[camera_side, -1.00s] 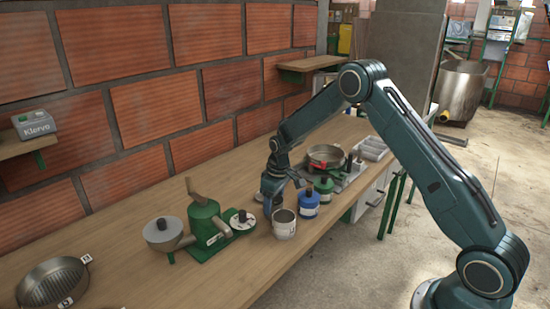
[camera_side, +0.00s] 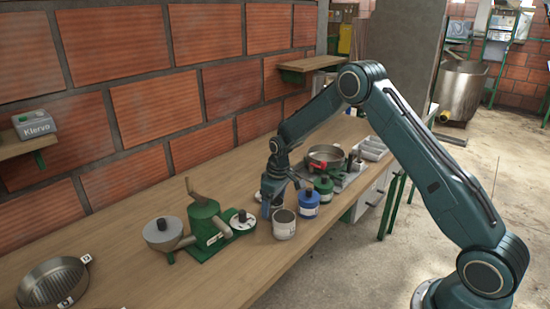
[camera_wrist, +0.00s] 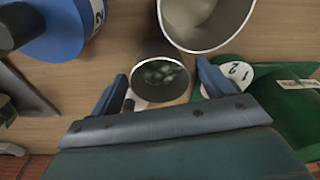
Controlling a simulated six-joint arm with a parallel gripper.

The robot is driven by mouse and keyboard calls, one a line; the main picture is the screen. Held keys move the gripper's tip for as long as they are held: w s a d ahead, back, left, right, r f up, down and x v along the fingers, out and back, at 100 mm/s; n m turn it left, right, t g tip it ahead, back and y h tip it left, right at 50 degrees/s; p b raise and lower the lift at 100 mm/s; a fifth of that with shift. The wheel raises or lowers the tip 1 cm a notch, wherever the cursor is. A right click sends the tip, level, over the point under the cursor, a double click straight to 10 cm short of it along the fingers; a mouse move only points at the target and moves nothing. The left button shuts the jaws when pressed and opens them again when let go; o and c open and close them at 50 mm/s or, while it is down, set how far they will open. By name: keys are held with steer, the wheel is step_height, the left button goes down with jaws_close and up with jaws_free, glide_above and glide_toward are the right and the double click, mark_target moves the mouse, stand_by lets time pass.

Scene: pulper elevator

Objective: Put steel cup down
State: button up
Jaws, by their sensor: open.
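My gripper (camera_wrist: 162,84) is open, pointing down close to the bench. In the wrist view a small steel cup (camera_wrist: 161,76) stands between its two fingers, dark outside, with grey-green pieces or reflections inside. I cannot tell whether a finger touches it. In the side view my gripper (camera_side: 268,204) is low over the wooden bench, just behind and left of a larger whitish cup (camera_side: 284,226). The steel cup cannot be made out there, as the gripper covers that spot. The larger cup also shows above the steel cup in the wrist view (camera_wrist: 192,38).
Blue (camera_side: 309,204) and green (camera_side: 324,189) containers stand right of the gripper. A green pulper (camera_side: 205,222) with a white disc is to the left, and a round metal pan (camera_side: 54,284) lies farther left. A metal pot (camera_side: 325,155) is behind. The bench front is clear.

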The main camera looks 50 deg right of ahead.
step_height(320, 180, up, 12)
steer(key=s, duration=0.1)
steer(key=shift+s+d, duration=0.15)
steer(key=shift+s, duration=0.1)
stand_by(0.8)
steer(key=s+a+r+m+t, duration=0.1)
steer(key=s+a+r, duration=0.2)
steer(key=s+r, duration=0.45)
steer(key=s+a+r+t, duration=0.1)
steer(key=s+a+r, duration=0.3)
steer(key=s+r, duration=0.35)
steer(key=s+a+r+m+t, duration=0.1)
steer(key=s+a+t, duration=0.1)
steer(key=s, duration=1.7)
steer(key=shift+s+a, duration=0.35)
steer(key=shift+a, duration=0.3)
